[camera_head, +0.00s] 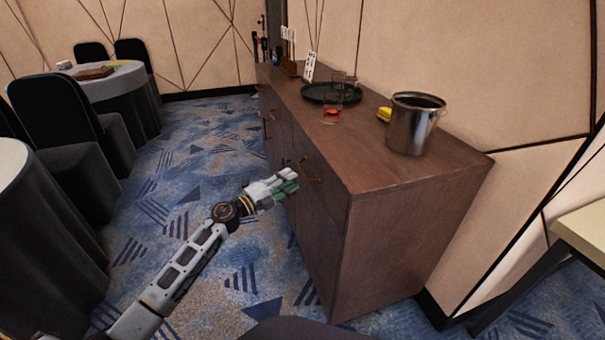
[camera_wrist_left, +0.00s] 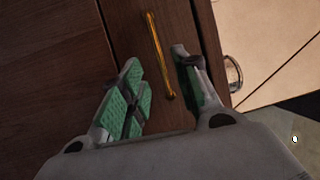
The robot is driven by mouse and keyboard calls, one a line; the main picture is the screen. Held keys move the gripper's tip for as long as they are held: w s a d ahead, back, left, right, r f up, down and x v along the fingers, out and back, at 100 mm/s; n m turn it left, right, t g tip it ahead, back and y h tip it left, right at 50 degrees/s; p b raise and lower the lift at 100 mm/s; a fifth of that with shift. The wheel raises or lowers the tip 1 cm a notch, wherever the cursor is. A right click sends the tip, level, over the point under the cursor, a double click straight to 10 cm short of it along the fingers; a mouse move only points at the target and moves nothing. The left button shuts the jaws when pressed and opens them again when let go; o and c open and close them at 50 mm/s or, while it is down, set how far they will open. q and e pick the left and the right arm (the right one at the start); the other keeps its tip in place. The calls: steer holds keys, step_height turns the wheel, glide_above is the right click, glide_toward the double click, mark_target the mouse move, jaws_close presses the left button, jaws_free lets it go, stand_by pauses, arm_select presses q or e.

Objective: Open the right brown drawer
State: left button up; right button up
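The brown wooden cabinet (camera_head: 385,250) stands against the wall, and its right drawer (camera_head: 328,195) looks shut. A thin brass handle (camera_head: 311,171) is on that drawer's front. My left gripper (camera_head: 291,181) is just in front of the drawer, close to the handle. In the left wrist view the gripper (camera_wrist_left: 157,56) is open, with green pads on its fingers. The brass handle (camera_wrist_left: 152,38) lies lengthwise in the gap between the fingers, and I see no finger closed on it. My right gripper is not in view.
Round tables and dark chairs (camera_head: 65,120) stand at the left. Carpet (camera_head: 175,190) between is clear.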

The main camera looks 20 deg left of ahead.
mark_target(302, 171)
arm_select(q)
steer(key=shift+b+x, duration=0.5)
steer(key=shift+x, duration=2.75)
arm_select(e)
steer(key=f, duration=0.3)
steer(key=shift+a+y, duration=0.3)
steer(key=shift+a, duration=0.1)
arm_select(q)
steer(key=shift+d, duration=0.1)
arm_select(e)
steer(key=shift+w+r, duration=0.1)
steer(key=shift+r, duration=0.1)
arm_select(q)
jaws_close()
